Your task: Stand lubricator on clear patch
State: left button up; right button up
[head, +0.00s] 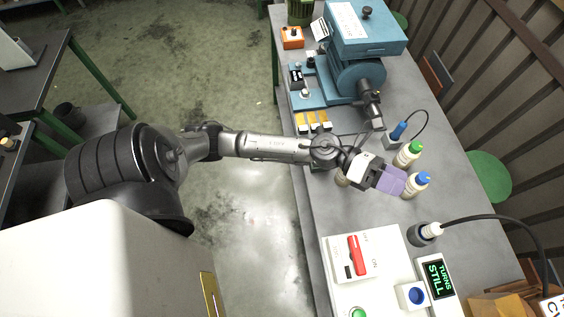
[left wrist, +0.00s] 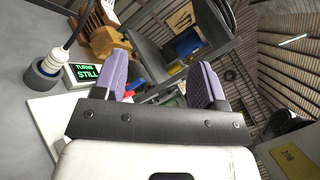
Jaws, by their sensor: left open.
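My left gripper (head: 397,182) is over the grey bench, its purple fingers open. Between the fingers (left wrist: 160,85) in the left wrist view I see no held object. A white bottle with a blue cap (head: 415,186) stands upright just beyond the fingertips in the head view. A white bottle with a green cap (head: 408,154) stands upright behind it, near the machine. I cannot tell which bottle is the lubricator. A pale object (head: 342,180) shows partly under my left wrist, mostly hidden. My right gripper is not in view.
A blue machine (head: 360,75) stands at the bench's far end, with yellow blocks (head: 313,120) before it. A white switch panel (head: 370,258), a "TURNS STILL" display (head: 438,278) and a dark cup with a corded tool (head: 425,233) are nearer. Bare bench (head: 350,208) lies between.

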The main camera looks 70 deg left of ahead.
pick_arm(q)
jog(key=s+a+f+n+t+y, duration=0.1)
jog(key=s+a+f+n+y, duration=0.3)
jog(key=n+y, duration=0.75)
jog(key=s+a+f+n+t+y, duration=0.2)
jog(key=a+f+n+y, duration=0.3)
jog(key=n, duration=1.1)
jog(key=s+d+f+n+g, duration=0.1)
jog(key=s+f+n+g, duration=0.3)
jog(key=s, duration=0.5)
jog(key=s+d+f+n+g, duration=0.2)
jog(key=s+f+n+g, duration=0.2)
jog(key=s, duration=0.5)
notch_tip(320, 180, down, 3)
jog(key=g, duration=0.3)
jog(key=shift+s+d+r+g+h, duration=0.15)
jog(key=shift+s+d+g+h, duration=0.15)
jog(key=shift+s+g+h, duration=0.1)
